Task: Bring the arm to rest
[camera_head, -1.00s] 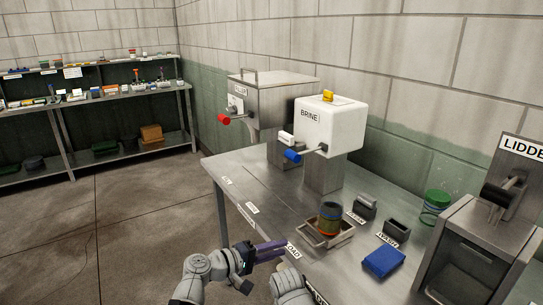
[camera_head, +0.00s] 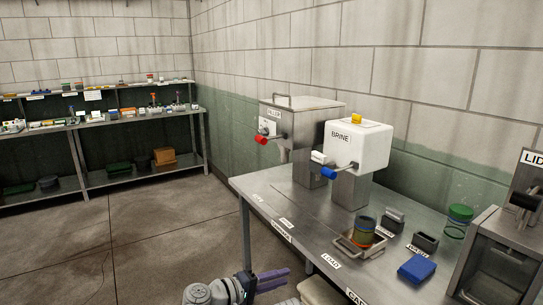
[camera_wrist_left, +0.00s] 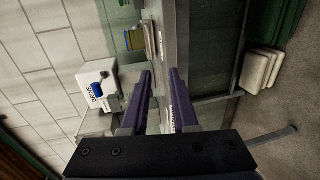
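My left gripper (camera_head: 272,280) is at the bottom of the head view, left of the steel table's (camera_head: 290,205) front edge. Its two purple fingers reach to the right. In the left wrist view the fingers (camera_wrist_left: 162,74) stand apart with nothing seen between them, so it is open and empty. My right gripper is not in view.
The table carries a white BRINE box (camera_head: 362,145), a steel dispenser (camera_head: 300,125), a jar (camera_head: 363,232) in a tray (camera_head: 347,246), a blue block (camera_head: 417,268) and a green-lidded container (camera_head: 460,213). Shelves (camera_head: 100,120) stand far left. The floor (camera_head: 140,240) between is clear.

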